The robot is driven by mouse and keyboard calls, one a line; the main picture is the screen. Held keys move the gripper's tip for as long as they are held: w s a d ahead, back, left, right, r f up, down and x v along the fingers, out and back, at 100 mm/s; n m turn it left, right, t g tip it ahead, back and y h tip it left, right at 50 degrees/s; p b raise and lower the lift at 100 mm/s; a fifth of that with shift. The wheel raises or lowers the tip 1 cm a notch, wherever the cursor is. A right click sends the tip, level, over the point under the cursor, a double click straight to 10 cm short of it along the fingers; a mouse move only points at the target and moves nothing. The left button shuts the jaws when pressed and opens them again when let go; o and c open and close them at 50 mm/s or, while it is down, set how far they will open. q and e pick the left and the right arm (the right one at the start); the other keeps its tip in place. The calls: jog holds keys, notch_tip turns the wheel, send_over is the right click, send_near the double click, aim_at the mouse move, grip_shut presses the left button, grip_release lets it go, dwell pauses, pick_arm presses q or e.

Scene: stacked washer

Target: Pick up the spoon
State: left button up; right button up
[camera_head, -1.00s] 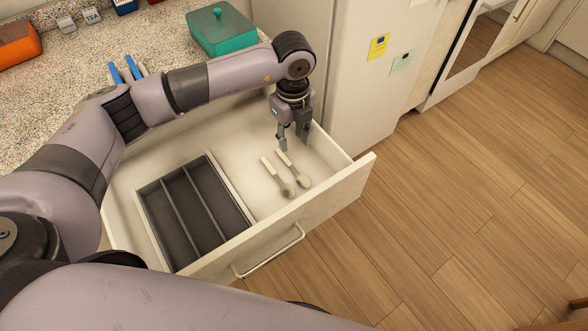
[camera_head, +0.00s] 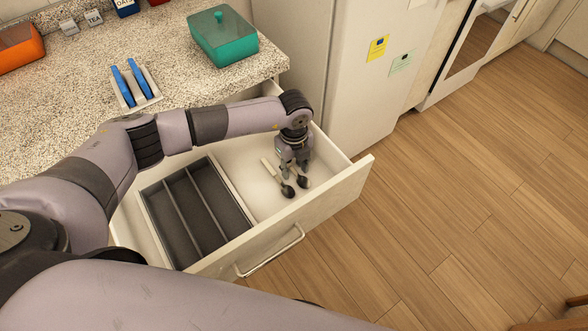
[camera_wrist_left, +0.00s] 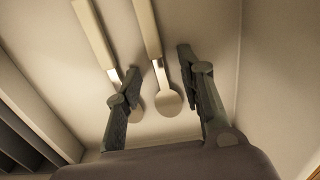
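Two spoons with cream handles lie side by side on the drawer floor. In the head view, the left spoon (camera_head: 269,169) shows its handle and dark-looking bowl; the right spoon (camera_head: 303,182) is mostly hidden by my left gripper (camera_head: 291,168). In the left wrist view, my left gripper (camera_wrist_left: 158,68) is open, pointing down. Its fingers straddle the right spoon (camera_wrist_left: 168,102), whose neck and bowl lie between them. The left finger covers the neck of the left spoon (camera_wrist_left: 92,32) and part of its bowl. My right gripper is out of view.
The open drawer (camera_head: 315,208) has a dark divided tray (camera_head: 193,208) at left of the spoons. Its front and side walls are close to the gripper. A speckled counter (camera_head: 170,62) holds a green box (camera_head: 222,38) and a holder with blue-handled items (camera_head: 134,84).

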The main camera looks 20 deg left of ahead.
pick_arm(q)
jog(key=shift+c, duration=0.3)
grip_shut()
jog(key=shift+r, duration=0.1)
